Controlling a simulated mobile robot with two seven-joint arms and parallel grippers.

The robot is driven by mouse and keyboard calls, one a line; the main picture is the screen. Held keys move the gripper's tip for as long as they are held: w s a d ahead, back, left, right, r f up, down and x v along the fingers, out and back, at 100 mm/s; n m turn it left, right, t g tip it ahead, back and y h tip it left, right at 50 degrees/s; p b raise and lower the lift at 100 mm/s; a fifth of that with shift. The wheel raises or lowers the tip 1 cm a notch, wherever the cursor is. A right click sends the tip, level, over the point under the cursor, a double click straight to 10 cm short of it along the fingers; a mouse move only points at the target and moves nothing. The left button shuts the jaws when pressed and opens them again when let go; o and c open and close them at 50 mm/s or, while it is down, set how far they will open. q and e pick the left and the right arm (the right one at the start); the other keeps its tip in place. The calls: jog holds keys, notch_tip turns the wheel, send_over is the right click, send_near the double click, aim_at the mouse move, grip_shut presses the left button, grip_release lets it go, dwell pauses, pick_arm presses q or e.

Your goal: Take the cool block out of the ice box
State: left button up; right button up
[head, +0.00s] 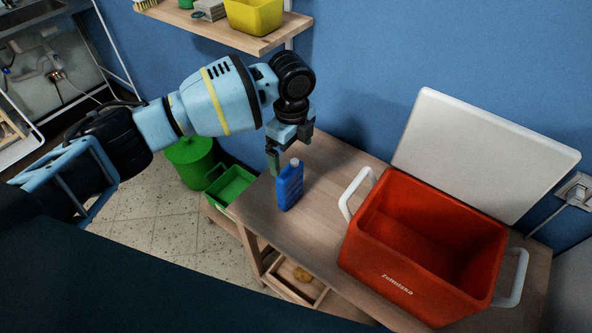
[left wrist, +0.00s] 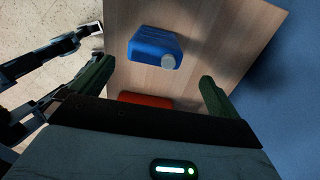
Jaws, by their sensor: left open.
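The blue cool block (head: 289,187) with a pale round cap stands on the wooden table, to the left of the red ice box (head: 400,285). The ice box is open, and the part of its inside that shows looks empty. My left gripper (head: 287,150) is open and empty, just above and behind the cool block. In the left wrist view the cool block (left wrist: 153,48) lies beyond the two green fingertips (left wrist: 155,85), apart from them. A strip of the red ice box (left wrist: 146,99) shows there too. My right gripper is not in view.
The white lid (head: 480,155) stands tilted behind the ice box, by the blue wall. White handles (head: 354,193) stick out at its sides. A shelf with a yellow bin (head: 254,17) hangs above. A green bin (head: 230,184) is left of the table (head: 325,160).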

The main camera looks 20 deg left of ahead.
aim_at(289, 169)
pick_arm(q)
jog(key=shift+s, duration=0.2)
notch_tip(289, 169, down, 2)
jog(key=shift+s+f, duration=0.1)
jog(key=shift+f, duration=0.4)
jog(key=shift+a+f, duration=0.15)
jog(key=shift+f, duration=1.05)
jog(key=shift+a+f, duration=0.1)
jog(key=shift+f, duration=1.05)
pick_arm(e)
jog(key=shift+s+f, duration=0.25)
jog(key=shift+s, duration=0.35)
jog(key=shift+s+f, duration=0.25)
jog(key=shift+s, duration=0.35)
pick_arm(q)
jog(key=shift+c, duration=0.4)
jog(key=c, duration=1.7)
jog(key=shift+r, duration=0.1)
